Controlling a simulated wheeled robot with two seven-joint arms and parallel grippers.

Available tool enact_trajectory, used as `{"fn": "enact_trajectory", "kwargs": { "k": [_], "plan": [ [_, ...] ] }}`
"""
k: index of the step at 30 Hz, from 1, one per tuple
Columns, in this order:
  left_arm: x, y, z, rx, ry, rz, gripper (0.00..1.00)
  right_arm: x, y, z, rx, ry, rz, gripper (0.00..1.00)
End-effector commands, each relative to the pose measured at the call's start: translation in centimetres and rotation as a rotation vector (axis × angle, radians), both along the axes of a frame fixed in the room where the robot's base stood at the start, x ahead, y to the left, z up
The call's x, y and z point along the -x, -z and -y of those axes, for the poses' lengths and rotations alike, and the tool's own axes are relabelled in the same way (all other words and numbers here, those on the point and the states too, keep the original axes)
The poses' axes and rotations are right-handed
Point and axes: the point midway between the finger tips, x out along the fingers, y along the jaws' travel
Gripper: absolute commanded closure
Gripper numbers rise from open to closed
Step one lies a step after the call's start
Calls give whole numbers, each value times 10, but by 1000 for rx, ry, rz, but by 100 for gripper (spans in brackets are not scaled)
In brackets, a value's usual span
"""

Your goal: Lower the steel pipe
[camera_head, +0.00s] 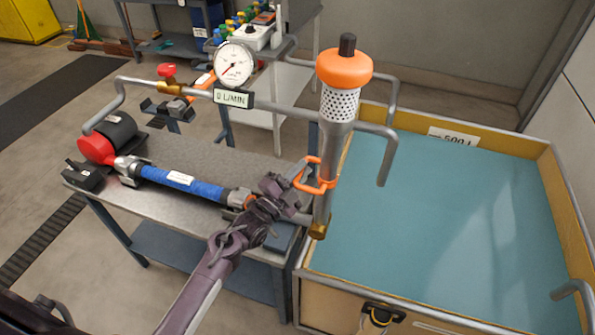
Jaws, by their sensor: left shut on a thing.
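The steel pipe (325,200) stands upright at the near left edge of the blue-floored tank. It has a perforated strainer (339,104) and an orange cap (344,68) with a dark knob at its top, and a brass fitting (318,230) at its bottom. An orange handle (327,184) sticks out from its left side. My left gripper (296,188) reaches in from below and is shut at this handle, close beside the pipe. The fingers hide part of the handle. My right gripper is not in view.
The tank (440,235) fills the right side. A bent grey pipe (300,110) with a round gauge (234,64) and a display (233,98) crosses behind the upright pipe.

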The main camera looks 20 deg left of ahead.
Motion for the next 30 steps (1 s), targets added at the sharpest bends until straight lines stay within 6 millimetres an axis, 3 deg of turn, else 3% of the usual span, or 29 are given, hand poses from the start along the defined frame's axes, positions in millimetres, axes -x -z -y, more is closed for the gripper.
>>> {"fn": "enact_trajectory", "kwargs": {
  "k": [6, 11, 23, 24, 28, 30],
  "plan": [
    [3, -10, 50, -209, 9, 9, 100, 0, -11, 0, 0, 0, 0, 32],
    [4, -9, 76, -326, 9, 12, 100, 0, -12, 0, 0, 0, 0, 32],
    [4, -7, 81, -362, 4, 11, 100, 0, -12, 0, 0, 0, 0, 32],
    [4, -7, 80, -362, 4, 11, 81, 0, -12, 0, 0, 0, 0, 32],
    [4, -8, 80, -361, 4, 11, 65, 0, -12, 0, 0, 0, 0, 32],
    [3, -8, 80, -361, 4, 11, 65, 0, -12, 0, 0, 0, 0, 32]
  ]
}}
